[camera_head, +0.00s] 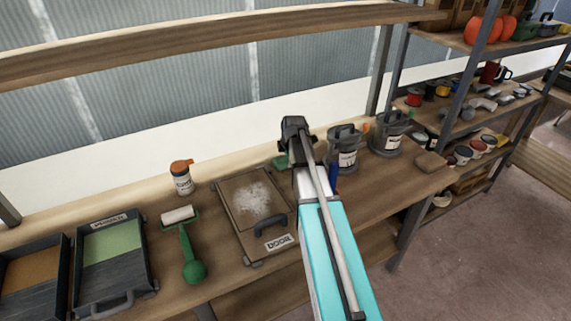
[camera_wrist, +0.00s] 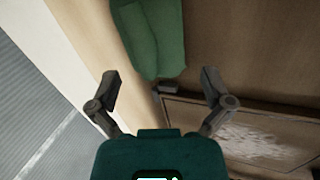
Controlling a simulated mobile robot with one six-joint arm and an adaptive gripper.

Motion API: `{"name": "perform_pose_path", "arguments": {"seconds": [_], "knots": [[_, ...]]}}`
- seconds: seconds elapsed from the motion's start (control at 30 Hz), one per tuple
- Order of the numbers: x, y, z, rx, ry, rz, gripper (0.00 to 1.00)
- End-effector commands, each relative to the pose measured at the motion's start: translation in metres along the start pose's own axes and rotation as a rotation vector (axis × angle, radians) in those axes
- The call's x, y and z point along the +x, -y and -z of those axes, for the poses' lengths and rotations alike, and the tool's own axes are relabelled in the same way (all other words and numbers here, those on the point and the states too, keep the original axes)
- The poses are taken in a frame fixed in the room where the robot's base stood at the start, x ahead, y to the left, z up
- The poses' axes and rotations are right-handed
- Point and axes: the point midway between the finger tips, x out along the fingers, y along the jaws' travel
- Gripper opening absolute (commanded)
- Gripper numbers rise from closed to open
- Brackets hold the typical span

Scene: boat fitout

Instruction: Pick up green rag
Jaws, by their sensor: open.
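The green rag (camera_wrist: 156,40) lies on the wooden bench top, in the upper middle of the wrist view. In the head view only a small part of the green rag (camera_head: 280,161) shows, just left of my arm's end, which hides the rest. My gripper (camera_wrist: 160,85) is open, with its two dark fingers spread wide to either side below the rag. Nothing is between the fingertips. In the head view my gripper (camera_head: 297,140) is seen from behind above the back of the bench.
A board marked DOOR (camera_head: 238,190) lies left of my arm. Two grey cans (camera_head: 345,158) (camera_head: 388,140) stand right of my gripper. A wall is behind.

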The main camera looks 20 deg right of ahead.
Motion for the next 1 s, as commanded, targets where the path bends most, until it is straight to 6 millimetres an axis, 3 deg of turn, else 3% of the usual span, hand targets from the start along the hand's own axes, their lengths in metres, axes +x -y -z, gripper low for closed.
{"name": "perform_pose_path", "arguments": {"seconds": [0.1,0.4,1.0], "knots": [[0.015,-0.001,0.001,-0.001,0.0,0.0,1.0],[0.034,-0.001,0.002,0.0,0.0,0.0,1.0],[0.036,-0.001,0.001,0.0,0.0,0.0,1.0]]}}
